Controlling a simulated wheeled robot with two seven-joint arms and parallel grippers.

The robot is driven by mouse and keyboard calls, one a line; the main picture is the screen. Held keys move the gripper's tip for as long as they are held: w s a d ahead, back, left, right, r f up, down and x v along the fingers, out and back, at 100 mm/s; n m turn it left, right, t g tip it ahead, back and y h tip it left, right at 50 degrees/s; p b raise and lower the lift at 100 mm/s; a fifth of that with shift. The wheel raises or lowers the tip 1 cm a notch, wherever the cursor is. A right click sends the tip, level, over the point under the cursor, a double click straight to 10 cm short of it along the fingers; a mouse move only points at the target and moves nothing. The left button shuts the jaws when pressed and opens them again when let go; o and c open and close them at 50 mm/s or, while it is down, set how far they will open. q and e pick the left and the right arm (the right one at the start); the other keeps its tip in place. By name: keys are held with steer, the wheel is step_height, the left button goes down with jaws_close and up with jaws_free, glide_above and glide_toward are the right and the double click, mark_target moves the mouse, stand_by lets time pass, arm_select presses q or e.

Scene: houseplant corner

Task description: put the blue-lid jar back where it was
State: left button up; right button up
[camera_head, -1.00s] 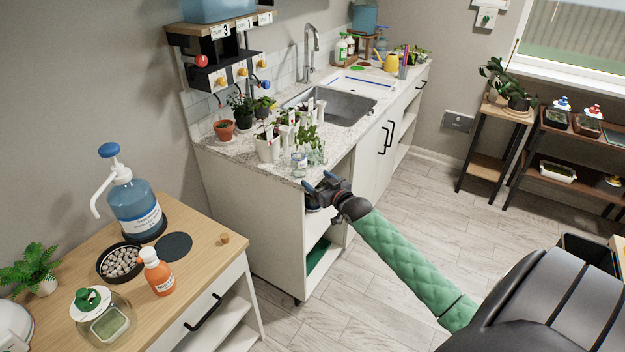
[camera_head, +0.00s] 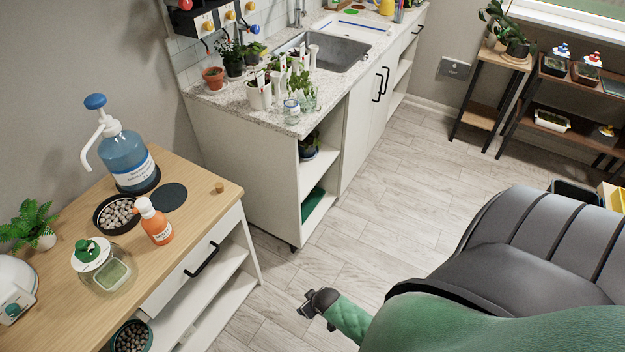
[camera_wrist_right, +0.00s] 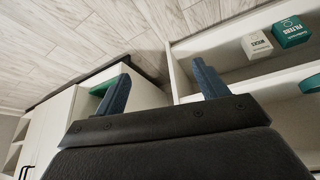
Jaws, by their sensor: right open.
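A jar with a blue lid (camera_head: 556,61) stands on the top shelf of the dark rack at the far right in the head view, left of a jar with a red lid (camera_head: 588,68). My right gripper (camera_head: 306,307) is low over the floor in front of the wooden-topped cabinet, far from the blue-lid jar. In the right wrist view its two blue fingers (camera_wrist_right: 160,88) are spread with nothing between them. My left gripper is not in view.
A green-lid jar (camera_head: 104,268), an orange bottle (camera_head: 155,222) and a pump bottle (camera_head: 124,160) stand on the wooden top (camera_head: 207,205). Small glassware and potted plants crowd the counter's near end (camera_head: 235,100). Shelf boxes (camera_wrist_right: 292,33) show in the wrist view.

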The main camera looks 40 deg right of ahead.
steer(key=s+a+f+g, duration=0.2)
steer(key=s+a+f, duration=0.1)
steer(key=s+a, duration=0.2)
steer(key=s+a+f+g, duration=0.1)
steer(key=s+a+f, duration=0.3)
steer(key=s, duration=0.6)
steer(key=shift+a+f+n+g, duration=0.25)
steer(key=shift+a+n+g, duration=0.15)
steer(key=shift+a, duration=0.35)
steer(key=shift+s, duration=0.2)
